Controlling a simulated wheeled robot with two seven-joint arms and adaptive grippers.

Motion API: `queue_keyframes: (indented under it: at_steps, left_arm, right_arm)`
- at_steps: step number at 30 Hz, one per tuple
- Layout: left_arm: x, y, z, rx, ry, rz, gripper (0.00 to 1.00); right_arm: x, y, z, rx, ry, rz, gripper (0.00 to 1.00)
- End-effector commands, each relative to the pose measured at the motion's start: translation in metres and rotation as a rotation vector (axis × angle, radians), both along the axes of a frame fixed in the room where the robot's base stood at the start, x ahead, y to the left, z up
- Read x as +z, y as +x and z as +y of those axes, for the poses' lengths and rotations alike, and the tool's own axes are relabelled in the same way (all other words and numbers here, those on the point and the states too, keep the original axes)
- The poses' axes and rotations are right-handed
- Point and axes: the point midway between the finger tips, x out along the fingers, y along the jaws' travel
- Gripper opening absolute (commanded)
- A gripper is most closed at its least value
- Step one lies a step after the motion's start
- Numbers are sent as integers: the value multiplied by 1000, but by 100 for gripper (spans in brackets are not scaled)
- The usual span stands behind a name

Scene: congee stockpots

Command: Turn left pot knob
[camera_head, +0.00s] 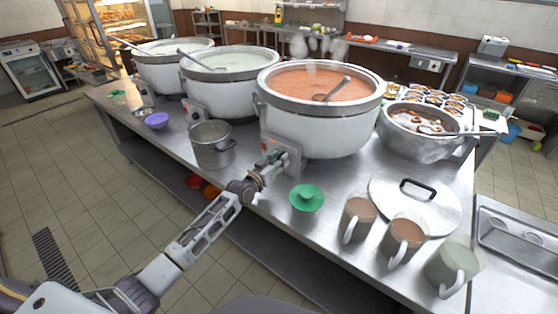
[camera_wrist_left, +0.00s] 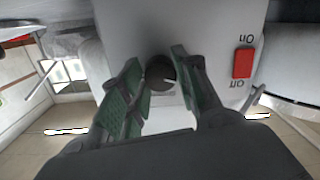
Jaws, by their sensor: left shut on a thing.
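The large white pot with orange-red congee (camera_head: 318,110) stands on the steel table. A grey control box (camera_head: 291,155) is on its front. In the left wrist view, the box carries a dark round knob (camera_wrist_left: 160,72) with a pale mark, and a red on/off switch (camera_wrist_left: 243,63) at the right. My left gripper (camera_head: 272,162) reaches this box. In the wrist view, its green-padded fingers (camera_wrist_left: 158,80) stand either side of the knob, shut on it. The head view mostly hides the knob behind the gripper. My right gripper is not in view.
Two more white pots, a middle one (camera_head: 225,90) and a far-left one (camera_head: 165,68), stand along the table. A small steel pot (camera_head: 212,150) is left of my gripper.

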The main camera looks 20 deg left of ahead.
Motion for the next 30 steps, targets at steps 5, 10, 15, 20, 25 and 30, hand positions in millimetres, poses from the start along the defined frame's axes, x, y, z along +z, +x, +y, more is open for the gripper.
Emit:
queue_keyframes:
  at_steps: [5, 10, 15, 20, 25, 30]
  left_arm:
    - [-2, 0, 0, -1, -38, 17, 8]
    - [-2, 0, 0, 0, -47, 21, 8]
    - [-2, 0, 0, -1, -47, 21, 8]
    - [-2, -1, 0, -1, -46, 20, 42]
    - [-1, 0, 0, -1, -46, 18, 54]
    - [0, 0, 0, -1, -46, 17, 54]
  right_arm:
    - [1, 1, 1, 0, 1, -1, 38]
    - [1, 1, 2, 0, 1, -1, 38]
    - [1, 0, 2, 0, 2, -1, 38]
    - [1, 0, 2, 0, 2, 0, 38]
    - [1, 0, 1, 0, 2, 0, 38]
    - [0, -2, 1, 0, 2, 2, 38]
